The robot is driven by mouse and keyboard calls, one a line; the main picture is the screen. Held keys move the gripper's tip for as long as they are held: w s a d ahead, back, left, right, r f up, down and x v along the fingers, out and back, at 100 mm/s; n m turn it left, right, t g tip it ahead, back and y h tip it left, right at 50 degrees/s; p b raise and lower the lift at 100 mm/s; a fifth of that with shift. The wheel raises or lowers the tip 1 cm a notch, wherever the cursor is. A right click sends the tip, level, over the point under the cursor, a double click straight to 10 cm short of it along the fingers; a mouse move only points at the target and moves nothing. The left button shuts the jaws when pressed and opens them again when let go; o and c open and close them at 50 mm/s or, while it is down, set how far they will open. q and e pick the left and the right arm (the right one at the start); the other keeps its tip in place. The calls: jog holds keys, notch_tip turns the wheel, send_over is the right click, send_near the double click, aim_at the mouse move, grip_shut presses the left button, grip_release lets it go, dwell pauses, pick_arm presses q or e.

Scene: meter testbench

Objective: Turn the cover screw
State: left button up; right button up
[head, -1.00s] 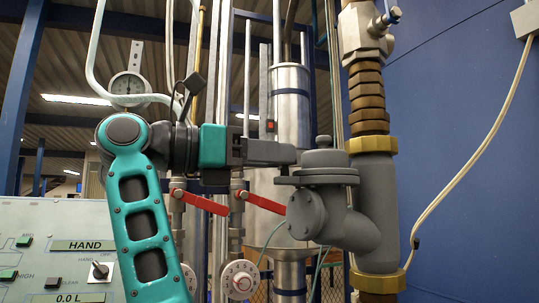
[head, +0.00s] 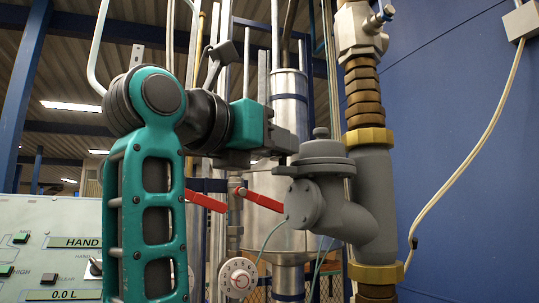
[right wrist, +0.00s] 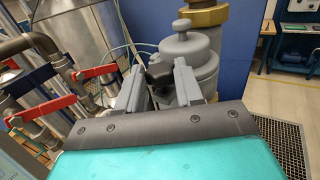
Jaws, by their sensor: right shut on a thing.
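The grey meter body (head: 345,215) sits on a vertical pipe, with a round grey cover (head: 322,160) and a small top knob on it. In the right wrist view the cover (right wrist: 188,50) lies just beyond my fingers. A black cover screw (right wrist: 159,73) shows at its near side, between the fingers. My right gripper (head: 291,148) reaches the cover's left edge. In the wrist view my right gripper (right wrist: 157,76) is shut on the screw, its fingers on either side. In the head view the screw is hidden by the gripper. My left gripper is not in view.
Two red lever handles (head: 264,202) stand left of the meter, near a white dial (head: 238,278). A control panel (head: 50,250) is at lower left. A steel tank (head: 289,95) stands behind. A blue wall (head: 470,170) is at right.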

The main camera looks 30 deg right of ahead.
jog(key=shift+s+d+n+t+y+b, duration=0.25)
jog(key=shift+d+n+t+y+b, duration=0.1)
jog(key=shift+n+t+y, duration=1.7)
jog(key=shift+s+d+n+t+y+b, duration=0.2)
jog(key=shift+s+n+t+y+b, duration=0.1)
jog(key=shift+n+t+y, duration=1.7)
jog(key=shift+s+d+n+t+y+b, duration=0.25)
jog(key=shift+d+n+t+y+b, duration=0.1)
jog(key=shift+n+t+y, duration=1.65)
jog(key=shift+y, duration=0.55)
jog(key=o, duration=1)
jog(key=shift+a+m, duration=0.15)
jog(key=shift+m, duration=0.1)
jog(key=shift+o, duration=0.2)
